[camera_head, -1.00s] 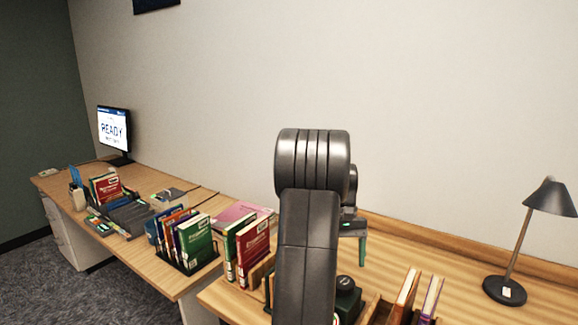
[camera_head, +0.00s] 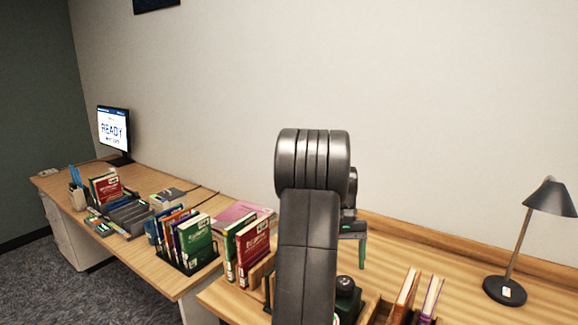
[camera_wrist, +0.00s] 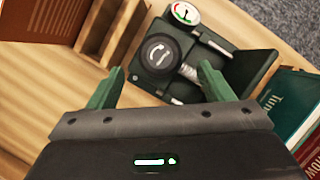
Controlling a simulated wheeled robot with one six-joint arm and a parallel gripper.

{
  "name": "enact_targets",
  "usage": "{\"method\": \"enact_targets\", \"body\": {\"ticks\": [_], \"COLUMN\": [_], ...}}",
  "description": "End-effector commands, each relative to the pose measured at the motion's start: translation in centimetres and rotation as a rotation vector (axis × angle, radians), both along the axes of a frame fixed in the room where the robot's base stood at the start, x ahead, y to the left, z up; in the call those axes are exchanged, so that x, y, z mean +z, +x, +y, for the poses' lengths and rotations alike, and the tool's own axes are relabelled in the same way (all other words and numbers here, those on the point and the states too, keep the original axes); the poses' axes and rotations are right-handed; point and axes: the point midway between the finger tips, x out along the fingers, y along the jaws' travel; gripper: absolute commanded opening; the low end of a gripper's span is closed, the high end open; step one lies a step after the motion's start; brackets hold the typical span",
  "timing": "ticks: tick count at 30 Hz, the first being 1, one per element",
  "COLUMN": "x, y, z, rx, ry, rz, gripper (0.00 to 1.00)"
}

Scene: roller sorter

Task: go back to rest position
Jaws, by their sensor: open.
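My gripper (camera_wrist: 158,88) is open, with its two green fingers spread apart and nothing between them in the wrist view. Beyond the fingers is a dark green device (camera_wrist: 230,65) with a round black knob bearing a handset-like mark and a small dial gauge. In the head view my raised arm stands in front of the near desk, and one green finger of my gripper (camera_head: 362,250) shows to its right, above the desk.
Upright books (camera_head: 246,250) stand left of my arm, and more books (camera_head: 405,296) stand in a wooden rack to the right. A black lamp (camera_head: 505,290) is at the far right. A second desk (camera_head: 150,262) holds books and a monitor (camera_head: 113,130).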

Motion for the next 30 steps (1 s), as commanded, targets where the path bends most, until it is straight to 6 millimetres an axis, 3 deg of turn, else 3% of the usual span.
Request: {"method": "enact_targets", "body": {"ticks": [6,9,26,27,30], "x": [-4.0,-5.0,-5.1,-3.5,-1.5], "y": [-1.8,-2.0,-2.1,-1.6,-1.0], "z": [0.0,0.1,0.4,0.6,1.1], "rx": [0.0,0.065,0.624,0.618,0.616], "ry": [0.001,0.0,-0.001,-0.002,-0.001], "rz": [0.005,-0.002,-0.002,-0.004,-0.005], "gripper": [0.74,0.74,0.74,0.74,0.74]}}
